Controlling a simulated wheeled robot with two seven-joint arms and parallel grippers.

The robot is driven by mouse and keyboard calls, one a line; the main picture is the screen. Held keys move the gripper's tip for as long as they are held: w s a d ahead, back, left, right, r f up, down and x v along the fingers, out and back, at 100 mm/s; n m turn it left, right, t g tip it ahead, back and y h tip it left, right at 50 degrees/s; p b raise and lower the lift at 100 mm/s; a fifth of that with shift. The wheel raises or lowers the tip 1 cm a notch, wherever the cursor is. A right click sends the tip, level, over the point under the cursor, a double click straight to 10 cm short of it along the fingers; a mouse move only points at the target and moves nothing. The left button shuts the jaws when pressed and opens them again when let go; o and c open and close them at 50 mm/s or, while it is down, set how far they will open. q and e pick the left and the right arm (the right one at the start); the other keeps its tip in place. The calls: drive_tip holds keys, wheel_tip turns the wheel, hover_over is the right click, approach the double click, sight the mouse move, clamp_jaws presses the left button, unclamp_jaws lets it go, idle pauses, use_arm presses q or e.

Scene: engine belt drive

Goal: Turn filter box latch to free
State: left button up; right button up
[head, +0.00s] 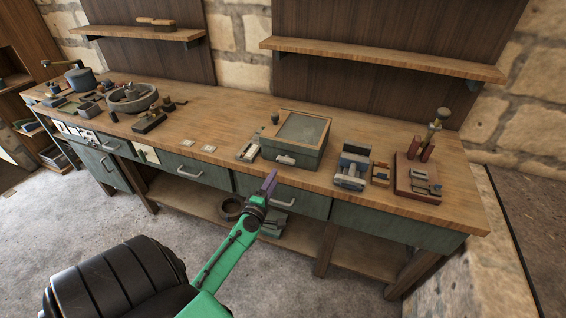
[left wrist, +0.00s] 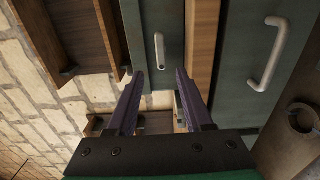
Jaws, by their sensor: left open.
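The filter box appears to be the grey-green box (head: 307,155) with a wood-framed lid on the bench. A pale latch or handle (head: 285,159) sits on its front face. In the left wrist view the box front (left wrist: 142,30) stands ahead, with the upright pale latch (left wrist: 160,48) ahead of and between the fingers. Its exact turn is hard to tell. My left gripper (head: 271,182), with purple fingers, is in front of the bench edge, below and left of the latch. In the left wrist view the gripper (left wrist: 158,88) is open, empty and apart from the latch. My right gripper is not in view.
The wooden bench edge (left wrist: 202,40) and a drawer handle (left wrist: 268,55) lie close to the gripper. A small vise-like tool (head: 352,168) and a red-brown stand (head: 418,178) are right of the box. A shelf (head: 380,59) hangs above.

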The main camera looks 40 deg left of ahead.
sight(285, 163)
use_arm(q)
drive_tip(key=x, duration=0.6)
drive_tip(key=b+x, duration=0.1)
drive_tip(key=x, duration=0.2)
drive_tip(key=shift+d+f, duration=0.15)
drive_tip(key=shift+d, duration=0.2)
drive_tip(key=shift+w+a, duration=0.25)
drive_tip(key=shift+w, duration=0.2)
clamp_jaws()
